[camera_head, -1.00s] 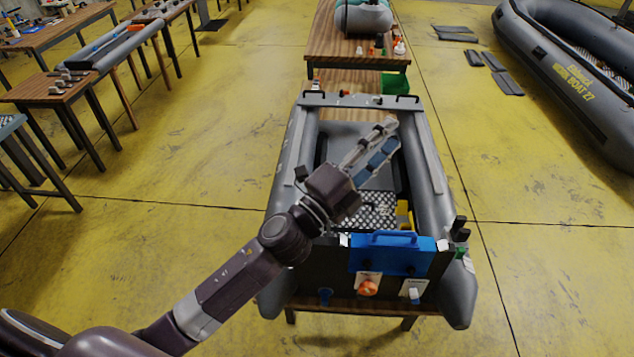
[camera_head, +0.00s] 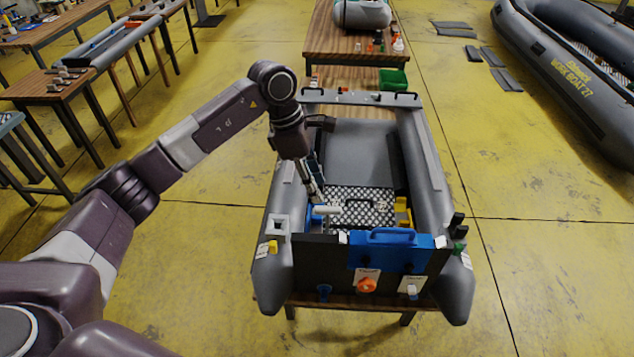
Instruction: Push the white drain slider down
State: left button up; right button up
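A small white slider (camera_head: 412,289) sits below a white label on the right part of the boat's dark transom (camera_head: 312,258). My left gripper (camera_head: 317,192) points down inside the grey inflatable boat (camera_head: 423,160), near its left tube and behind the transom. It is to the left of the slider and apart from it. A white bar with blue under it (camera_head: 325,211) is just below my fingertips; I cannot tell whether they touch it. The fingers are seen edge-on, so their opening is unclear. My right gripper is out of view.
A blue clamp plate with a handle (camera_head: 393,250) hangs over the transom's middle. A yellow block (camera_head: 402,208) lies inside the boat. The floor in front is clear.

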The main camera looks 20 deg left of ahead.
aim_at(326, 208)
pick_arm(q)
jog(key=shift+d+f, duration=0.15)
jog(key=shift+f, duration=0.4)
jog(key=b+x, duration=0.5)
jog(key=x, duration=0.3)
jog(key=shift+f, duration=0.1)
jog(key=shift+w+d+f+b, duration=0.1)
jog(key=shift+d+f+b, duration=0.2)
jog(key=shift+b, duration=0.15)
jog(key=shift+c, duration=1.1)
grip_shut()
